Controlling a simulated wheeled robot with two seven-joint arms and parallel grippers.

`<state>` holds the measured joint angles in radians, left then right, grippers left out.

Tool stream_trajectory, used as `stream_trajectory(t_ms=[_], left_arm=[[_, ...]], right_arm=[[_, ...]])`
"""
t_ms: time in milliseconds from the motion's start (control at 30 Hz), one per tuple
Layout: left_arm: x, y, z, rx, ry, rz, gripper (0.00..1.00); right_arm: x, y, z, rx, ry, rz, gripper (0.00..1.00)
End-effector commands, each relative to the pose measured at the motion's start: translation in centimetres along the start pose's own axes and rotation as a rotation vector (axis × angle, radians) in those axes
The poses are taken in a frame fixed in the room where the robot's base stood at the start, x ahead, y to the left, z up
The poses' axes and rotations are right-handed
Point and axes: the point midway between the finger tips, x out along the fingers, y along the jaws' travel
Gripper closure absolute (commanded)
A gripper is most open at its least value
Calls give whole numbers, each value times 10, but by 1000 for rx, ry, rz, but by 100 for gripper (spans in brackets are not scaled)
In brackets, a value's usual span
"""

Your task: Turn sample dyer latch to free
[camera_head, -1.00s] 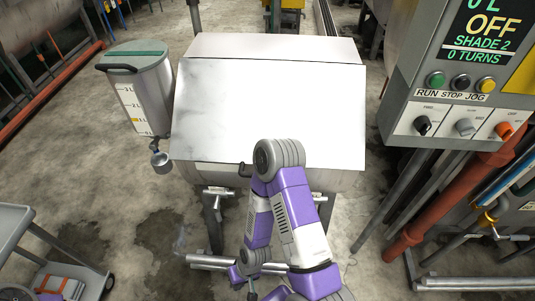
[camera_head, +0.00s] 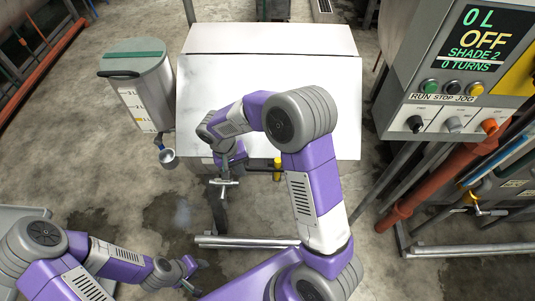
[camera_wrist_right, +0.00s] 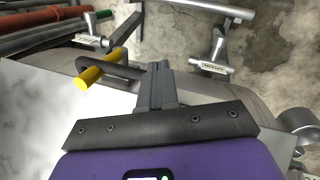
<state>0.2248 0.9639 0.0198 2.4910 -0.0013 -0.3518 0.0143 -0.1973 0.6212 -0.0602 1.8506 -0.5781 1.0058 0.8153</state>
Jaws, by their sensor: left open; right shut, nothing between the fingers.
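The sample dyer (camera_head: 280,75) is a metal drum housing with a pale, closed sloping lid. A yellow grip (camera_head: 277,167) shows at its front edge. In the right wrist view the yellow grip (camera_wrist_right: 88,78) sits on a dark shaft beside a black bent bar (camera_wrist_right: 118,71); I cannot tell which part is the latch. My right gripper (camera_wrist_right: 158,68) is shut and empty, its fingertips just right of the black bar; contact is unclear. In the head view that gripper is mostly hidden by its own wrist. My left gripper (camera_head: 198,275) is open and empty, low over the floor.
Metal pipe stubs with labelled fittings (camera_wrist_right: 212,67) stick out below the dyer front. A bucket-like tank (camera_head: 140,90) with a small cup stands left. A control panel (camera_head: 460,85) reading OFF and pipes (camera_head: 445,170) stand right.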

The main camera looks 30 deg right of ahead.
Motion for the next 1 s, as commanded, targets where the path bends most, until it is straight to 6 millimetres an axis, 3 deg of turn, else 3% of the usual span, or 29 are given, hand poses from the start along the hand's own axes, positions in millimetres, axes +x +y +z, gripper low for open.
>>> stream_trajectory(t_ms=[33,100,267,467,800,1000], left_arm=[[-8,3,0,0,0,0,57],[-12,4,0,0,0,0,57],[-14,5,1,0,0,0,57],[-9,3,0,0,0,0,57],[-1,0,0,0,0,0,57],[-3,1,0,0,0,0,57]], right_arm=[[-28,10,-6,32,25,42,100],[-49,21,-10,72,44,90,100],[-67,33,-13,119,62,144,100],[-40,38,-14,122,58,149,100],[32,48,-17,121,56,147,100],[37,76,-15,124,59,145,100]])
